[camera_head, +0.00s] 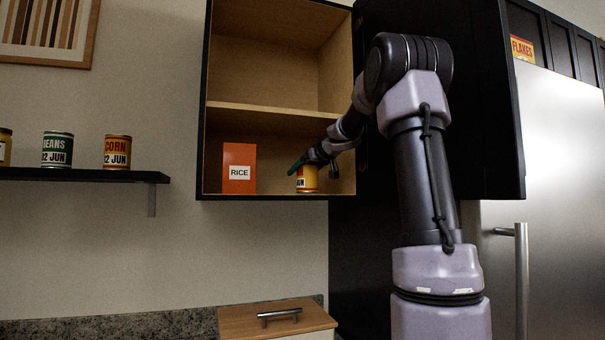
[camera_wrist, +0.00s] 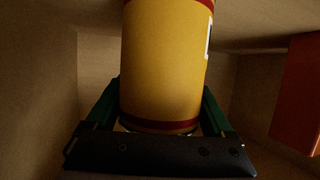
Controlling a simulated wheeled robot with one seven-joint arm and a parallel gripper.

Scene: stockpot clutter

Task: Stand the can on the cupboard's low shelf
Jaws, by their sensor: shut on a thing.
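A yellow can (camera_head: 307,181) with red bands and a white label is inside the cupboard, at its low shelf (camera_head: 275,195), toward the right. It looks upright, and its base is at or very near the shelf; I cannot tell if it touches. My gripper (camera_head: 305,165) reaches in from the right and is shut on the can. In the wrist view the can (camera_wrist: 165,65) stands between the two green fingers of my gripper (camera_wrist: 160,110). Part of the can is hidden behind my gripper in the head view.
An orange RICE box (camera_head: 239,168) stands on the low shelf to the left of the can, with a gap between them. The upper shelf (camera_head: 270,110) is empty. A wall shelf (camera_head: 80,175) at left holds several cans. The open cupboard door (camera_head: 490,120) is right, near my arm.

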